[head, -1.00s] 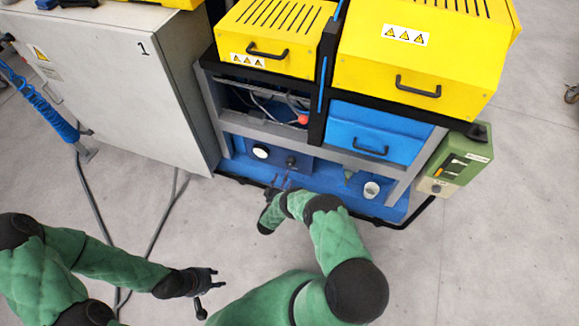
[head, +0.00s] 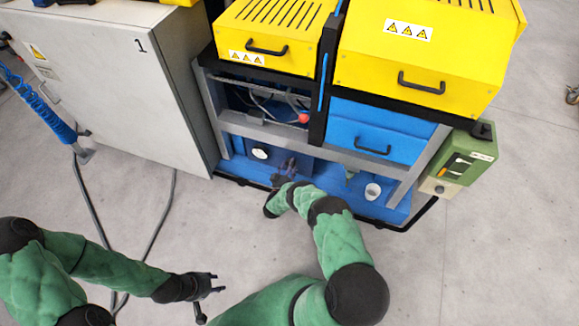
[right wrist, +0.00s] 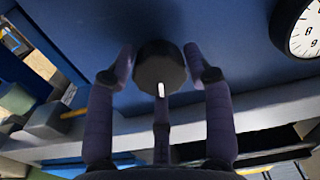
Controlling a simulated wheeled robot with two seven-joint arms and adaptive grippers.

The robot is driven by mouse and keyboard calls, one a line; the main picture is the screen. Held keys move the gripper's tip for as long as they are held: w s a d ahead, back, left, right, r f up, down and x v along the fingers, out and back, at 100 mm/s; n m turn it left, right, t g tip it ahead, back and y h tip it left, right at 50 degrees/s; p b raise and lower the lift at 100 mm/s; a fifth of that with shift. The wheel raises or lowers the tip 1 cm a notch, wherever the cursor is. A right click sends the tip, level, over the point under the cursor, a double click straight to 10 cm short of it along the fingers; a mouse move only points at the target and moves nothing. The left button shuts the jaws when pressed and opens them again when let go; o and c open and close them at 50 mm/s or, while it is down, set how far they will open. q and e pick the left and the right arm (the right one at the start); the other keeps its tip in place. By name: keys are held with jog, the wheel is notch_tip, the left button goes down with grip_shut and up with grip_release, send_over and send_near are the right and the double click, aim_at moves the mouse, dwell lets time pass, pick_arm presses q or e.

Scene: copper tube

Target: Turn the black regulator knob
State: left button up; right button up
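The black regulator knob (right wrist: 160,68) sits on a blue panel in the right wrist view, with a white mark at the lower edge of its face. My right gripper (right wrist: 158,66) is open around it, with one finger on the left and one on the right. The left fingertip is very close to the knob; a small gap shows on the right. Contact cannot be told. In the head view my right gripper (head: 287,168) is at the blue panel and hides the knob. My left gripper (head: 216,283) is open and empty above the floor.
A round white gauge (head: 260,152) is beside the knob, and it also shows in the right wrist view (right wrist: 304,30). A white cup (head: 372,191) stands on the blue base. A grey cabinet (head: 110,90) is at left, a green box (head: 458,162) at right.

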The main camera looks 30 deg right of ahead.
jog(key=c, duration=0.5)
jog(key=shift+o, duration=0.2)
jog(key=shift+m, duration=0.3)
jog(key=m, duration=1)
jog(key=o, duration=1.1)
jog(key=shift+o, duration=0.2)
